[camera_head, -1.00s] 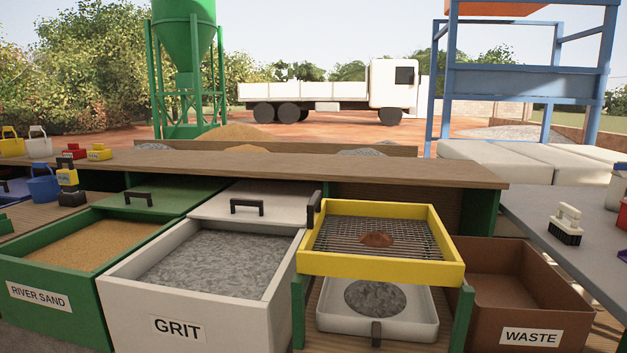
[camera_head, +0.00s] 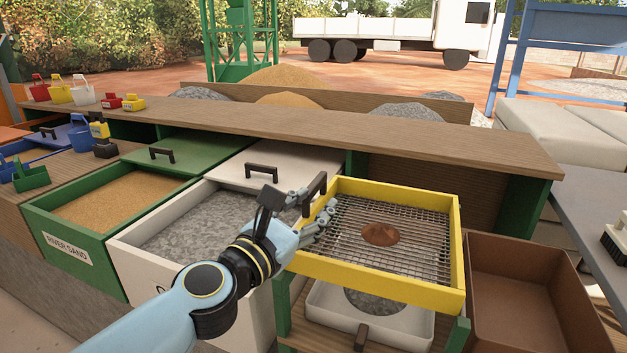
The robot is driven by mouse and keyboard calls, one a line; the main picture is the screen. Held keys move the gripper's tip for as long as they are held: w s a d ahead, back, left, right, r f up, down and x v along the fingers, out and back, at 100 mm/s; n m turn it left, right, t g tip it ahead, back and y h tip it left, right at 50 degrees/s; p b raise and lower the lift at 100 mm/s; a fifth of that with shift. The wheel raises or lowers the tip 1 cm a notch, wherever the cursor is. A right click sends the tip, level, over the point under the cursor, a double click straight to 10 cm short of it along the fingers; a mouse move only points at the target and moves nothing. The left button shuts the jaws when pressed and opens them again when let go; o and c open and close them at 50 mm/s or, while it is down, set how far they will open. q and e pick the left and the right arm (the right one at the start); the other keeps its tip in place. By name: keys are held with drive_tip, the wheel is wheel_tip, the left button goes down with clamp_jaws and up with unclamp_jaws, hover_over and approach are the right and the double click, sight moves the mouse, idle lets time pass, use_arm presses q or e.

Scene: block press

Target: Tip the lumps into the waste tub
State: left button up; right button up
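The yellow-framed sieve (camera_head: 388,278) sits level on its green stand. A reddish-brown patch of lumps (camera_head: 381,234) lies near the middle of its wire mesh. A dark handle (camera_head: 316,187) stands at the sieve's left side. My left gripper (camera_head: 312,208) is at that handle, its fingers spread apart, one on the near left and others over the sieve's left rim. Whether they touch the handle is unclear. The brown waste tub (camera_head: 515,312) stands open and empty-looking to the right of the sieve. My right gripper is not in view.
A white tray (camera_head: 405,322) with grey material sits under the sieve. A wooden shelf (camera_head: 390,133) runs behind. A brush (camera_head: 615,238) lies on the right bench.

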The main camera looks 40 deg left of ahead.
sight(315, 181)
use_arm(q)
drive_tip(key=a+n+y, duration=0.1)
drive_tip(key=n, duration=0.1)
drive_tip(key=w+a+f+n+y, duration=0.1)
drive_tip(key=n, duration=0.1)
drive_tip(key=a+f+n+g+y, duration=0.1)
drive_tip(key=a, duration=0.1)
drive_tip(key=shift+w+a+n, duration=0.1)
drive_tip(key=shift+w+n, duration=0.05)
drive_tip(key=shift+n, duration=0.25)
drive_tip(key=x, duration=1)
drive_tip(key=shift+w+a, duration=0.15)
drive_tip(key=shift+c, duration=0.4)
clamp_jaws()
